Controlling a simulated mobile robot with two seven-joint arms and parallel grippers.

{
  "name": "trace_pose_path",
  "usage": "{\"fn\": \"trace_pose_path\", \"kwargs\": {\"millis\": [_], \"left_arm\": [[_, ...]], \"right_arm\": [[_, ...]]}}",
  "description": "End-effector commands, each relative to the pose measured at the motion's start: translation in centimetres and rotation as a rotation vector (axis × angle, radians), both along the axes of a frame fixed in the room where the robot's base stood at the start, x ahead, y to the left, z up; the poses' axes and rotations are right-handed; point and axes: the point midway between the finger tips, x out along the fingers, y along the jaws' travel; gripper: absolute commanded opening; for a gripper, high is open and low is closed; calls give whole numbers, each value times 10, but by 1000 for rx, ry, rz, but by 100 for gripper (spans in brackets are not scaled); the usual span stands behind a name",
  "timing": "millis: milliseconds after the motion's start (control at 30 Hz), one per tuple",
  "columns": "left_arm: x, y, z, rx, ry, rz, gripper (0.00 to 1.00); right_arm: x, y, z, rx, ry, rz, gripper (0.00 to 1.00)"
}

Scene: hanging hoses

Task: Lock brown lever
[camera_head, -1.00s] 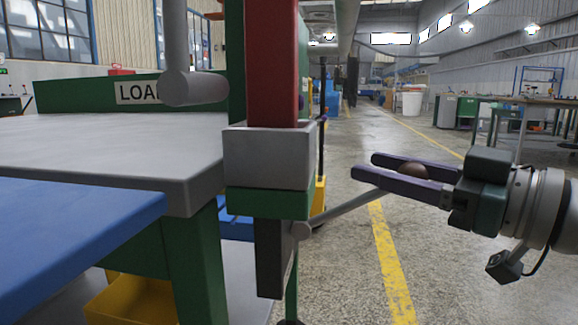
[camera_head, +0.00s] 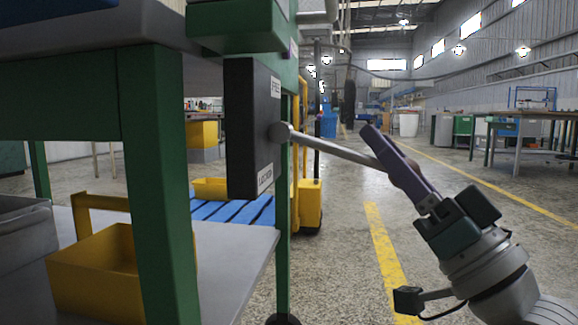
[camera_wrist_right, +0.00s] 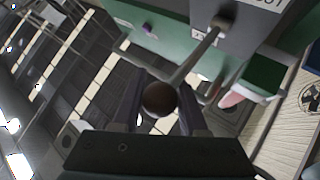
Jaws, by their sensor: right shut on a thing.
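The brown lever is a grey rod (camera_head: 335,150) with a brown ball knob (camera_head: 404,178). It runs from a round pivot on a dark upright plate (camera_head: 240,125), rightward and slightly down in the head view. The plate has a white label near its top that reads FREE and another near its bottom, too small to read surely. My right gripper (camera_head: 378,142) is shut on the knob, its purple fingers on either side. In the right wrist view the knob (camera_wrist_right: 158,98) sits between the fingers and the rod leads away to the pivot. My left gripper is out of view.
The plate hangs beside a green bench leg (camera_head: 160,180). A yellow bin (camera_head: 95,275) stands on the lower shelf (camera_head: 225,265). A yellow cart (camera_head: 310,200) stands behind the lever. The floor to the right is open, with a yellow line (camera_head: 388,250).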

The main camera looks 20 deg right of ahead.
Motion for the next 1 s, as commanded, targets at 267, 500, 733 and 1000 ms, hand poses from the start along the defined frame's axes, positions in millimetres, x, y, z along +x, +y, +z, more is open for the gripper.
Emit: {"fn": "trace_pose_path", "kwargs": {"millis": [267, 500, 733, 1000], "left_arm": [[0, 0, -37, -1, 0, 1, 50], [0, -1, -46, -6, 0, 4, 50], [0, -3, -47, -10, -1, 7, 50], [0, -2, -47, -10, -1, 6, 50]], "right_arm": [[3, 3, -26, 127, -70, -4, 0], [4, 5, -29, 179, -102, -3, 0], [5, 5, -30, 192, -105, -2, 0], [5, 5, -31, 193, -101, -2, 44]]}}
